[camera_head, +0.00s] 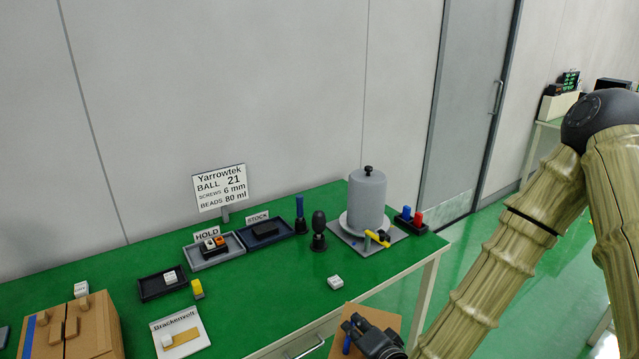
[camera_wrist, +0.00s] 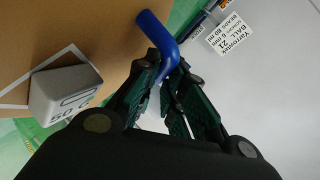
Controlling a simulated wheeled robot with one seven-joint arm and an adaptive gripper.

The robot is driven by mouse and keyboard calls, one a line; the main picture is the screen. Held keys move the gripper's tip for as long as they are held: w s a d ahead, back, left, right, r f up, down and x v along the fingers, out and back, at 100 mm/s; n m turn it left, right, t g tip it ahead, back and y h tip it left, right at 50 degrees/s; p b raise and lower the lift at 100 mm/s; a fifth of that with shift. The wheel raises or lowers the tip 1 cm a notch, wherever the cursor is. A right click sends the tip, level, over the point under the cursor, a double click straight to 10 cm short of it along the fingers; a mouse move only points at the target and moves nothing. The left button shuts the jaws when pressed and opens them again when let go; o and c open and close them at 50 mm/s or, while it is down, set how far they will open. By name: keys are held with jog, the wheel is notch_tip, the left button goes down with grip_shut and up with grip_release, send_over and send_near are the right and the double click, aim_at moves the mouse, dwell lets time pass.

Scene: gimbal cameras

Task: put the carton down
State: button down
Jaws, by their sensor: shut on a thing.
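The carton shows as a brown cardboard surface (camera_head: 388,315) at the table's front edge in the head view, partly hidden by my gripper. In the wrist view its brown face (camera_wrist: 75,35) fills the upper left, with a white outline marked on it. My gripper (camera_head: 352,328) is shut on a bent blue handle (camera_wrist: 158,35) at the carton; it also shows in the wrist view (camera_wrist: 168,62). A white block (camera_wrist: 65,92) marked "50" sits at the outline on the carton. What lies under the carton is hidden.
The green table (camera_head: 270,285) has free room at its middle. A small white block (camera_head: 335,282) lies near its front edge. Grey HOLD (camera_head: 213,255) and dark STOCK (camera_head: 265,235) trays stand behind. A grey cylinder (camera_head: 367,195) stands right; a brown box (camera_head: 95,335) is front left.

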aim_at(387, 314)
jog(key=w+d+f+m+h, duration=0.1)
jog(key=d, duration=0.2)
jog(key=w+d+f+m+h, duration=0.1)
jog(key=w+d+h, duration=0.1)
jog(key=d, duration=0.1)
jog(key=w+d+f+m+h, duration=0.1)
jog(key=d+m, duration=0.1)
jog(key=d, duration=0.1)
jog(key=shift+w+f+t+h, duration=0.2)
jog(key=shift+w+t+h, duration=0.1)
jog(key=shift+t+h, duration=0.1)
dwell(0.6)
